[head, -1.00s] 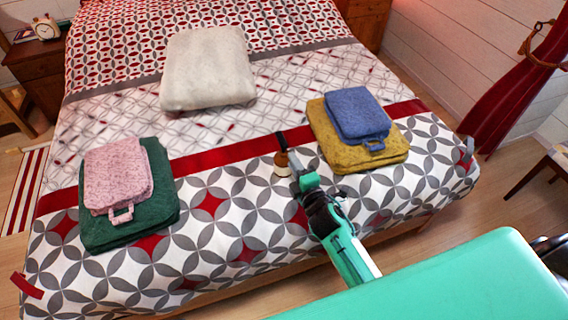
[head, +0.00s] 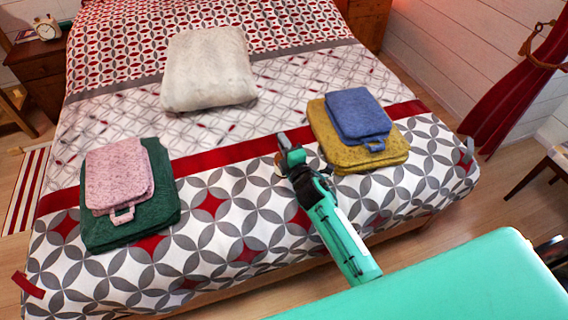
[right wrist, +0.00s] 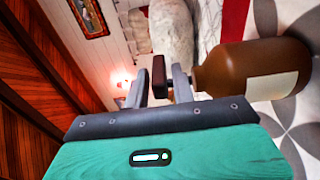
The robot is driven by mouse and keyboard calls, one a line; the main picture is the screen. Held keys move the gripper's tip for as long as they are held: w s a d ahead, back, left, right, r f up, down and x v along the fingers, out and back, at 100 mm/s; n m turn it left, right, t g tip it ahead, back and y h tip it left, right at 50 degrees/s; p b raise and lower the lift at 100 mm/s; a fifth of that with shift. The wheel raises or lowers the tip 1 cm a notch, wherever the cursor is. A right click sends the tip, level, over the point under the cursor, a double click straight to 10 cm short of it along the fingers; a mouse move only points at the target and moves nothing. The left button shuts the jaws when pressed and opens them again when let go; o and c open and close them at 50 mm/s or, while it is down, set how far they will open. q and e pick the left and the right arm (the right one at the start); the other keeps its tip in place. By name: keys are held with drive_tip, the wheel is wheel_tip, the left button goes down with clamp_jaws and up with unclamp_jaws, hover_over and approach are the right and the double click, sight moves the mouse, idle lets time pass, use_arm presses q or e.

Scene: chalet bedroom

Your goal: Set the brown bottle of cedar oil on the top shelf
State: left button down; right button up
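The brown bottle (right wrist: 255,70) with a dark cap and a pale label stands on the bed's patterned cover. In the right wrist view it lies sideways in the picture at the right. In the head view my right gripper (head: 281,150) hides most of it. In the right wrist view the fingers of my right gripper (right wrist: 160,88) are apart, with the bottle's cap end at them; I see a gap beside the left finger. I cannot tell whether a finger touches the bottle. My left gripper is not in view. No shelf shows clearly.
On the bed (head: 240,215) lie a blue towel on a yellow one (head: 335,150), a pink towel on a green one (head: 165,200), and a white folded blanket (head: 207,70). A nightstand with a clock (head: 46,28) stands far left. A red curtain (head: 505,100) hangs right.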

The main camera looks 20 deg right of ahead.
clamp_jaws()
